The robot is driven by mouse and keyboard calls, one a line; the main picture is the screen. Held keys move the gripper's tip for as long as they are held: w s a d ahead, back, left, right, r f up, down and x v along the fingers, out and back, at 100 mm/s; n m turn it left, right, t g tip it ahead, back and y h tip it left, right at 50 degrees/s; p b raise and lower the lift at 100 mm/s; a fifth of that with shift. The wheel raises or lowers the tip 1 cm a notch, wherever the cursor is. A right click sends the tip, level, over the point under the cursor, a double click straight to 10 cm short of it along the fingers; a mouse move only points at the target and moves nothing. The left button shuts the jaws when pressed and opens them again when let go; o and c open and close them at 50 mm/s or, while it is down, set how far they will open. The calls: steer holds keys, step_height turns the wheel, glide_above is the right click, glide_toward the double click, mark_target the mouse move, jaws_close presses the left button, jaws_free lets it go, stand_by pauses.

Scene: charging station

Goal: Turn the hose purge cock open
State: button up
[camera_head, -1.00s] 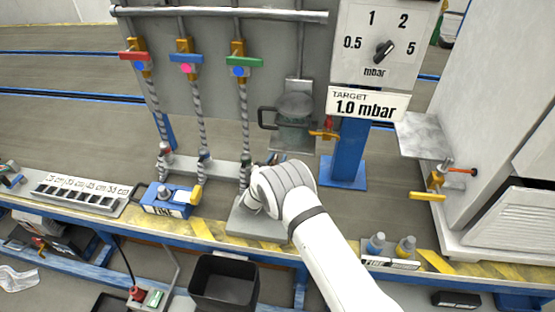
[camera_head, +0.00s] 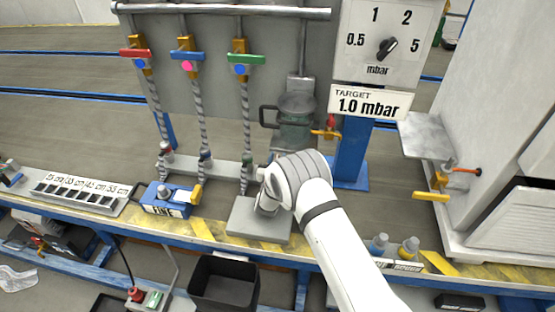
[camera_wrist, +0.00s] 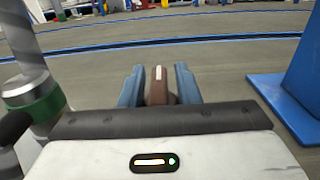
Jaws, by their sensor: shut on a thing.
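In the wrist view my gripper (camera_wrist: 158,90) has its two blue jaws closed on a small brown part (camera_wrist: 158,92) with a pale stripe. This looks like the handle of the hose purge cock, but its body is hidden. The lower end of the green-marked hose (camera_wrist: 38,100) stands just left of the jaws, with a dark round part beside it. In the head view this hose (camera_head: 246,120) hangs from the green-handled valve (camera_head: 240,60). My wrist hides the jaws and the held part there.
The red-handled (camera_head: 136,54) and blue-handled (camera_head: 187,57) valves hang left. A grey pot (camera_head: 295,125) stands behind my wrist, beside a blue post (camera_head: 350,160). A grey plate (camera_head: 258,220) lies under my wrist. A black bin (camera_head: 225,283) is in front.

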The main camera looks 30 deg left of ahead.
steer(key=o, duration=0.6)
steer(key=shift+s, duration=0.1)
steer(key=v, duration=0.7)
steer(key=shift+s, duration=0.35)
steer(key=shift+d, duration=0.1)
